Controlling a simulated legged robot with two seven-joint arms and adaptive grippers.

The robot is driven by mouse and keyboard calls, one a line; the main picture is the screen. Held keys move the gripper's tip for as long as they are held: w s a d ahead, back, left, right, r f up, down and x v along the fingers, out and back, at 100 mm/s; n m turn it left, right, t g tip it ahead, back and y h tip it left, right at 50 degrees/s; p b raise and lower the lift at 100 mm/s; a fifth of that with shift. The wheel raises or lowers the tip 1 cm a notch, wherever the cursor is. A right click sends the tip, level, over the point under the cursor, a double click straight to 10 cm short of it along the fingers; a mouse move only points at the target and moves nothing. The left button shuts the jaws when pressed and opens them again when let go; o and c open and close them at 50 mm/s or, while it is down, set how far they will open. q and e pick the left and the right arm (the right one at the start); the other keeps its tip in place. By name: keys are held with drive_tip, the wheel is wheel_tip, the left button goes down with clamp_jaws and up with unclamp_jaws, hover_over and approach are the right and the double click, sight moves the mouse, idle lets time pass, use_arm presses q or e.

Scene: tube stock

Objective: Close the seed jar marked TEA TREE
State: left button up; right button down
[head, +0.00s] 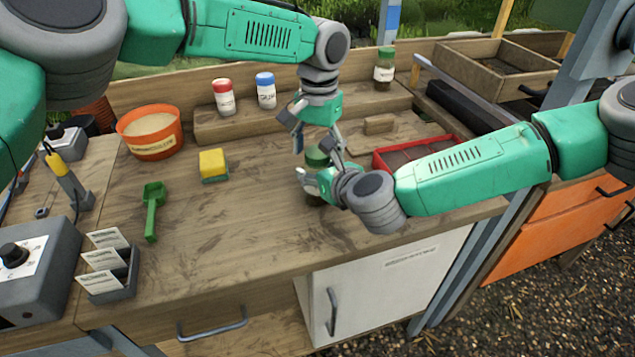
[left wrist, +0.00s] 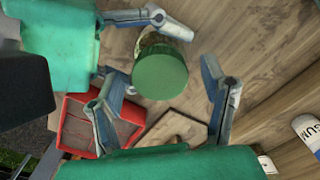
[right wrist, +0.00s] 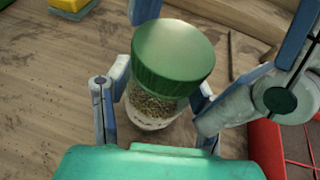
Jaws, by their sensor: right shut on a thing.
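A clear jar of seeds (right wrist: 153,105) with a green lid (right wrist: 173,58) stands on the bench. The lid sits on the jar's top; whether it is screwed tight cannot be told. The lid also shows in the left wrist view (left wrist: 160,72) and the head view (head: 316,156). My right gripper (head: 318,180) is shut around the jar's body, below the lid. My left gripper (head: 319,146) points down from above, its open fingers on either side of the lid and apart from it. No name can be read on this jar.
Red-lidded (head: 224,98), blue-lidded (head: 266,92) and green-lidded (head: 384,70) jars stand at the back. A red tray (head: 378,162) lies close right of the held jar. A sponge (head: 213,164), green scoop (head: 152,208) and orange tub (head: 150,148) are left.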

use_arm(q)
wheel_tip(320, 180, up, 12)
drive_tip(key=shift+w, duration=0.15)
idle(0.5)
drive_tip(key=shift+d, duration=0.1)
use_arm(e)
drive_tip(key=c, duration=0.6)
unclamp_jaws()
use_arm(q)
drive_tip(key=shift+f, duration=0.1)
use_arm(e)
drive_tip(key=v, duration=1.2)
drive_tip(key=shift+w+d, duration=0.1)
